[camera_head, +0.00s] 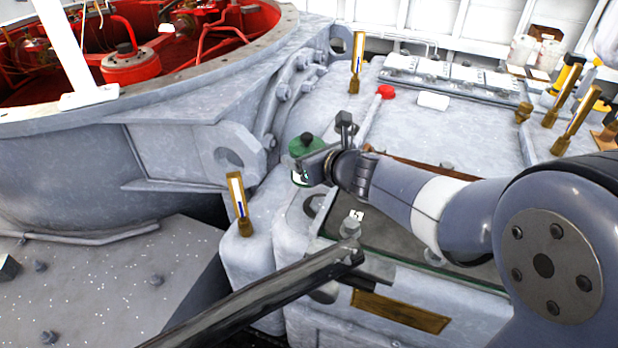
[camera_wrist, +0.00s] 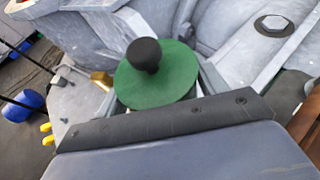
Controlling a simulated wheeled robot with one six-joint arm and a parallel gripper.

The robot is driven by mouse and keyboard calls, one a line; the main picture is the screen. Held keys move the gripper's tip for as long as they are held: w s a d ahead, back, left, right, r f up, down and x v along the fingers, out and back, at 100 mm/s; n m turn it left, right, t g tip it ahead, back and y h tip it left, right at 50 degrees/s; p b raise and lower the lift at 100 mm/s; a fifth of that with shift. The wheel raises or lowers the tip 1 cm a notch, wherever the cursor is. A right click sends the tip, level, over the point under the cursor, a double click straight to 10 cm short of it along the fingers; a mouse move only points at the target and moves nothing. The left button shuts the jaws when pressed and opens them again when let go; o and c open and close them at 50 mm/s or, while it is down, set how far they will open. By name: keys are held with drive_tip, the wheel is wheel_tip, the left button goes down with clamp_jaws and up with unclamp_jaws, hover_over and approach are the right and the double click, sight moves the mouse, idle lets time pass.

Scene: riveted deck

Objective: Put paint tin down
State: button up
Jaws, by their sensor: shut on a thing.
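The paint tin (camera_head: 299,178) has a green top with a dark knob and a pale side. My gripper (camera_head: 318,166) is shut on it, at the left end of my arm, by the inner edge of the grey machine block (camera_head: 455,131). In the wrist view the paint tin (camera_wrist: 160,85) shows its green lid and black knob from above, just beyond the dark gripper bar (camera_wrist: 170,118). The fingers are mostly hidden there. I cannot tell whether the tin's base touches a surface.
A large round grey housing (camera_head: 60,170) with red parts (camera_head: 130,62) inside stands at the left. Brass posts (camera_head: 238,200) rise near the tin and at the right. A red cap (camera_head: 386,92) and a white box (camera_head: 433,101) lie on the block. A dark bar (camera_head: 260,298) crosses the front.

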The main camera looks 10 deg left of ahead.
drive_tip(key=shift+f+b, duration=1.2)
drive_tip(key=shift+f, duration=0.9)
drive_tip(key=shift+f, duration=0.1)
drive_tip(key=shift+f+b, duration=0.15)
drive_tip(key=shift+b, duration=0.15)
drive_tip(key=o, duration=1.5)
drive_tip(key=shift+c, duration=0.2)
drive_tip(key=shift+r+p, duration=0.35)
drive_tip(key=shift+p, duration=0.1)
drive_tip(key=p+v, duration=0.2)
drive_tip(key=v, duration=0.8)
drive_tip(key=shift+s+d+p, duration=0.2)
drive_tip(key=shift+d+p, duration=0.05)
drive_tip(key=shift+p, duration=0.15)
drive_tip(key=shift+s+d+r, duration=0.15)
drive_tip(key=shift+s+d, duration=0.3)
